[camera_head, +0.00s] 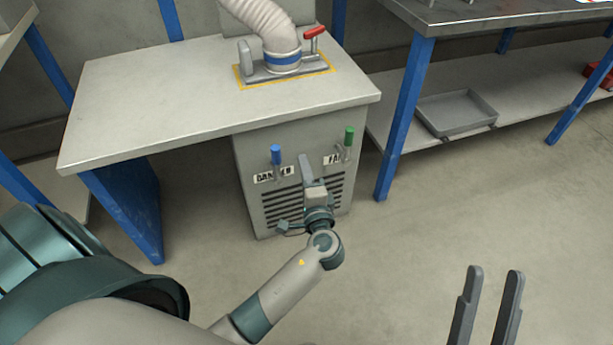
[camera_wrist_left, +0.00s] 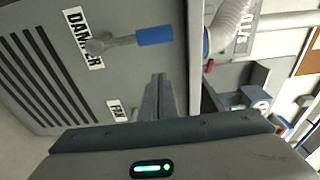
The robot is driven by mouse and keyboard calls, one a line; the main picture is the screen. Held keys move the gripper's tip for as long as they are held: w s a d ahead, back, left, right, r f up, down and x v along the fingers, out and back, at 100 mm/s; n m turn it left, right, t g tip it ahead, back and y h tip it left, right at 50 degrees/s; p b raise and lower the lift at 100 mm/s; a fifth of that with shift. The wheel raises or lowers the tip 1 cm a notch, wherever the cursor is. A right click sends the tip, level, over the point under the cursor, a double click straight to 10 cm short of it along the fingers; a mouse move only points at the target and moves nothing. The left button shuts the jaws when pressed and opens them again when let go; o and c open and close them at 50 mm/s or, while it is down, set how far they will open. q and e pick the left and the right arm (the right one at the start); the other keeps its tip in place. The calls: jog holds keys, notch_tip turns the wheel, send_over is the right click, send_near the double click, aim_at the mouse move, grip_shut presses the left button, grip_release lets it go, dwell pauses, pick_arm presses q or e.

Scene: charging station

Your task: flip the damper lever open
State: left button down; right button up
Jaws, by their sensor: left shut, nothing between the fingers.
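The damper lever has a blue grip (camera_head: 276,155) and sticks up from the cabinet front beside its DAMPER label (camera_head: 268,177). In the left wrist view its blue grip (camera_wrist_left: 155,36) and grey stem show in full. My left gripper (camera_head: 304,160) is shut and empty, in front of the cabinet between the blue lever and the green fan lever (camera_head: 349,137). In the left wrist view its closed fingertips (camera_wrist_left: 157,78) appear apart from the blue grip. My right gripper (camera_head: 494,272) is open and empty over the floor at the lower right.
The cabinet (camera_head: 246,168) has vent slots and stands under a workbench (camera_head: 150,95). A grey hose (camera_head: 262,22) with a red-handled clamp (camera_head: 314,33) sits on the bench. A shelf at right holds a grey tray (camera_head: 457,112). Floor at right is clear.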

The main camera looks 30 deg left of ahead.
aim_at(277, 163)
pick_arm(q)
jog(key=shift+a+b, duration=0.3)
jog(key=shift+a, duration=2.15)
pick_arm(e)
jog(key=shift+d+r+t, duration=0.25)
jog(key=shift+r, duration=0.2)
jog(key=shift+d+r+t, duration=0.25)
jog(key=shift+r, duration=0.2)
pick_arm(q)
jog(key=shift+a, duration=0.15)
pick_arm(e)
jog(key=shift+d+f+y, duration=0.1)
jog(key=shift+y, duration=0.2)
